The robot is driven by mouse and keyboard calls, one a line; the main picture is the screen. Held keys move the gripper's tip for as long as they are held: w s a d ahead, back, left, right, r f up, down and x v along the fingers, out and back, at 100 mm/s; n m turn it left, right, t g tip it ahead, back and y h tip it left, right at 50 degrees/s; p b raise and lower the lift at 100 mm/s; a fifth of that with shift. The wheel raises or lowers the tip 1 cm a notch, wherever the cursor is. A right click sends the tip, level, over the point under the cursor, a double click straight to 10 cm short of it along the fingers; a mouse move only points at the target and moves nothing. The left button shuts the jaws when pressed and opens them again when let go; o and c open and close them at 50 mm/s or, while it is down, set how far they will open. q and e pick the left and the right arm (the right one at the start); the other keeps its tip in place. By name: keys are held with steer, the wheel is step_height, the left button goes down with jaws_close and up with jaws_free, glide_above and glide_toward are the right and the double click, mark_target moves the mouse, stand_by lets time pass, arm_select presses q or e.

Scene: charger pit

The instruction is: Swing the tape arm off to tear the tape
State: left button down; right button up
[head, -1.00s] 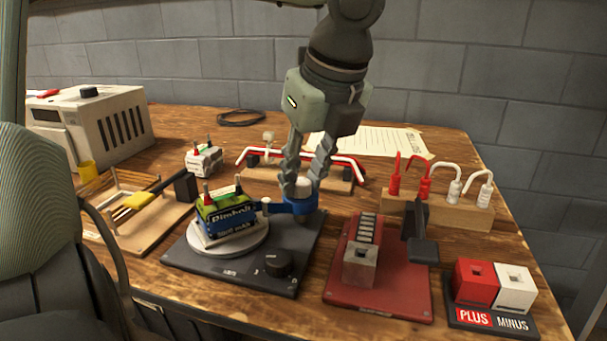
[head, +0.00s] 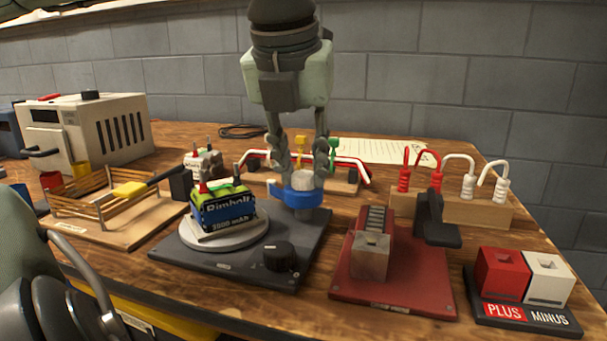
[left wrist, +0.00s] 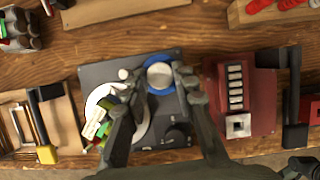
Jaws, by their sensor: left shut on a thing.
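The tape arm (head: 300,196) is a blue piece with a pale round top on a post at the turntable base's back right corner. My left gripper (head: 298,172) comes down from above, its fingers shut around this top. In the left wrist view the blue ring (left wrist: 160,76) sits between the fingertips, with a white roller (left wrist: 124,74) to its left. The battery pack (head: 223,208), blue-labelled with green cells, stands on the round pale turntable (head: 240,240), apart from the roller. I cannot make out any tape strand.
A black knob (head: 278,257) is on the base's front. A red stand (head: 395,290) with a metal block is close on the right, then the PLUS/MINUS blocks (head: 525,312). A wooden rack (head: 110,225) is left. Red and white leads (head: 450,205) stand behind right.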

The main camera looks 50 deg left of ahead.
arm_select(q)
steer(key=shift+m+h, duration=0.5)
steer(key=shift+m, duration=0.8)
steer(key=shift+a, duration=0.1)
steer(key=c, duration=1.2)
jaws_free()
steer(key=shift+r, duration=0.1)
steer(key=v, duration=1.2)
steer(key=shift+s, duration=0.2)
steer(key=shift+s, duration=0.1)
